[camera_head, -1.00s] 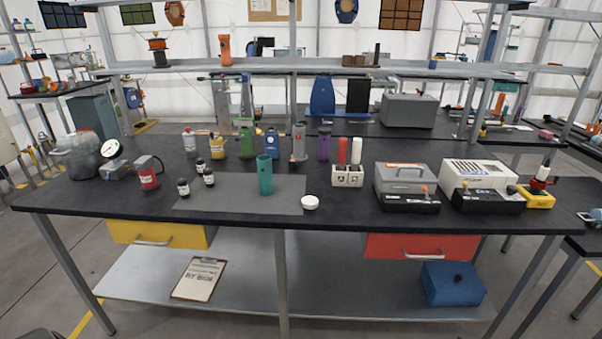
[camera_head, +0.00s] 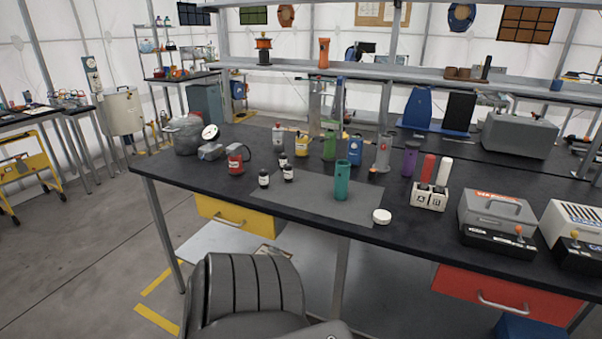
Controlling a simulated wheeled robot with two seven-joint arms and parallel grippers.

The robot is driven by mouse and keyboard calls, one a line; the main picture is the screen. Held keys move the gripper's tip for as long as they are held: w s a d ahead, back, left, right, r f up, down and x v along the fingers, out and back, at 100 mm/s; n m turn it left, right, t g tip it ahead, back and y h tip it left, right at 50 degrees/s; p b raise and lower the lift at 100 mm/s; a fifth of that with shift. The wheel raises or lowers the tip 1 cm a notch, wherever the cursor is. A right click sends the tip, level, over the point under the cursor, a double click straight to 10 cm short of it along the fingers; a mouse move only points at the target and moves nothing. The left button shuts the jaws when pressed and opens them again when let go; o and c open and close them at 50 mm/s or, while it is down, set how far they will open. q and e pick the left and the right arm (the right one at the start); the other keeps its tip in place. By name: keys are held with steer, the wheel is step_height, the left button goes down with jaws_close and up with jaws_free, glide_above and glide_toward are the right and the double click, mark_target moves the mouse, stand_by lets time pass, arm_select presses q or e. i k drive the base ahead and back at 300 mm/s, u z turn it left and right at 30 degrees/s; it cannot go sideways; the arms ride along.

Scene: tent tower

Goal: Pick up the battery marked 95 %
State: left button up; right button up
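A red cylinder (camera_head: 427,168) and a white cylinder (camera_head: 444,172) stand upright in a white two-slot holder (camera_head: 429,198) on the black workbench (camera_head: 300,203). They could be batteries, but no percentage can be read on them. The holder's front carries small dark labels, too small to read surely. No 95 % marking is legible anywhere in the head view. Neither of my grippers is in view.
A teal cylinder (camera_head: 341,182) stands on a grey mat (camera_head: 300,198), with a white lid (camera_head: 381,216) beside it. Grey cases (camera_head: 496,212) stand to the right. A grey ribbed chair (camera_head: 250,292) is close in front of the bench. Floor is open at left.

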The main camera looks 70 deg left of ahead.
mark_target(288, 167)
steer(key=i, duration=1.4)
steer(key=u, duration=1.45)
